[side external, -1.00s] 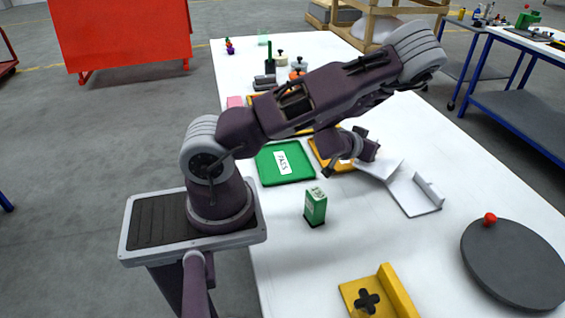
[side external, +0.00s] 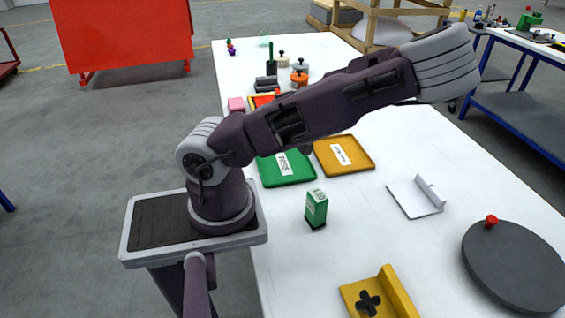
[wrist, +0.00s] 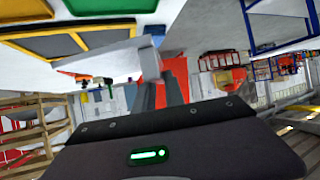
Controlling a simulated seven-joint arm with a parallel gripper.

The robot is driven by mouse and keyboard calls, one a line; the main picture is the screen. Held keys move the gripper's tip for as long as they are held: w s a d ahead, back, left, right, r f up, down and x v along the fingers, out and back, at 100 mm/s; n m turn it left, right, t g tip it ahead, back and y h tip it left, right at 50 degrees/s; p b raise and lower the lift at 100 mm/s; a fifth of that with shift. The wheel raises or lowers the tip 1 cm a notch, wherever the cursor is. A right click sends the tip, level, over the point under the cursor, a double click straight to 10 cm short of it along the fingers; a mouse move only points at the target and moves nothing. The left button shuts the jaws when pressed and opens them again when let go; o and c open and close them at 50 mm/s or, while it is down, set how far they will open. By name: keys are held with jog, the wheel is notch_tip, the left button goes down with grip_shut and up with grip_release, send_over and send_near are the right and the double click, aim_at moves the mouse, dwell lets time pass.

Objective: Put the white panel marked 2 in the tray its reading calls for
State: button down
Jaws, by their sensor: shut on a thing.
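My gripper (wrist: 152,62) is shut on a pale grey-white panel (wrist: 105,60), seen nearly edge-on in the wrist view. No number on it can be read. In the side view my forearm hides the gripper and the held panel. A second white panel (side external: 414,198) with a raised lip lies on the table. The green tray labelled PASS (side external: 273,179) and the orange-yellow tray (side external: 347,168), whose label is too small to read, lie side by side, partly behind my arm. A green box-shaped meter (side external: 316,207) stands upright in front; its display is illegible.
A yellow angled fixture with a black cross (side external: 367,300) and a dark round plate (side external: 512,262) with a red knob lie at the front. A pink block (side external: 236,104) and several small tools stand farther back.

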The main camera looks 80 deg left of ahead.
notch_tip(320, 180, down, 10)
jog(key=shift+s+r, duration=0.15)
jog(key=shift+r, duration=0.05)
jog(key=shift+f, duration=0.2)
jog(key=shift+f, duration=0.1)
jog(key=c, duration=1.4)
grip_release()
jog(key=shift+f, duration=0.1)
